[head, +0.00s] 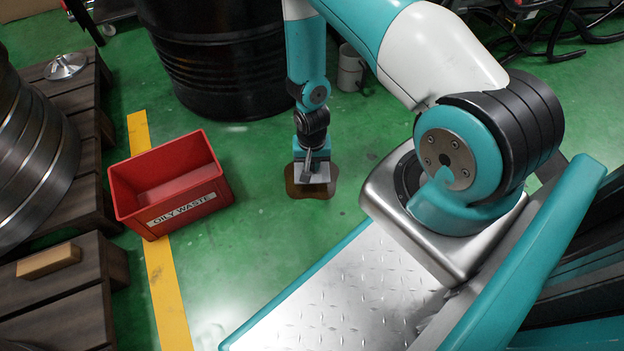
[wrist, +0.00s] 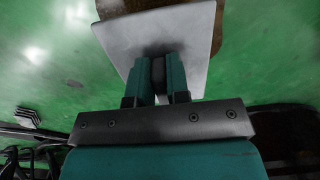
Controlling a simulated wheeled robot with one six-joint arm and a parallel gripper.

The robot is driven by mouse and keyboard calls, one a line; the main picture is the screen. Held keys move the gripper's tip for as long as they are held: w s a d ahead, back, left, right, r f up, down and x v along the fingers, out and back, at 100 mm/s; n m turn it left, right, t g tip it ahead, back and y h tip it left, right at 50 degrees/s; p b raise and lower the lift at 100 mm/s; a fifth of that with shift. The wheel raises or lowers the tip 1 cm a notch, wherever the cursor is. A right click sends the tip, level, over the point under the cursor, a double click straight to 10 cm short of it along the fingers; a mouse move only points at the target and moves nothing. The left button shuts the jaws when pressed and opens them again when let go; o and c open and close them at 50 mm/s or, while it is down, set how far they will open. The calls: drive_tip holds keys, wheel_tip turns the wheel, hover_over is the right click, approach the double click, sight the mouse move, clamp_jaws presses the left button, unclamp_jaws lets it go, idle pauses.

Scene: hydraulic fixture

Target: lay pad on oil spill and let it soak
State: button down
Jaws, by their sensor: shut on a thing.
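A brown oil spill (head: 292,188) lies on the green floor to the right of the red bin in the head view. A pale grey square pad (head: 320,179) is over it, covering much of it. My gripper (head: 309,166) points down and is shut on the pad. In the wrist view the fingers of my gripper (wrist: 158,80) pinch the middle of the pad (wrist: 185,30), where the surface looks darker. Some of the brown spill (wrist: 222,12) shows past the pad's edge. I cannot tell whether the pad's whole underside touches the floor.
A red bin (head: 190,212) labelled OILY WASTE stands left of the spill, over a yellow floor line (head: 165,285). A black drum (head: 222,75) and a small grey container (head: 351,70) stand behind. Wooden pallets (head: 60,300) line the left. Floor between bin and spill is clear.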

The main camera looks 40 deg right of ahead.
wheel_tip(320, 180, down, 5)
drive_tip(key=b, duration=0.3)
drive_tip(key=shift+f, duration=0.15)
drive_tip(key=c, duration=1.5)
unclamp_jaws()
drive_tip(key=shift+f, duration=0.1)
drive_tip(key=o, duration=0.4)
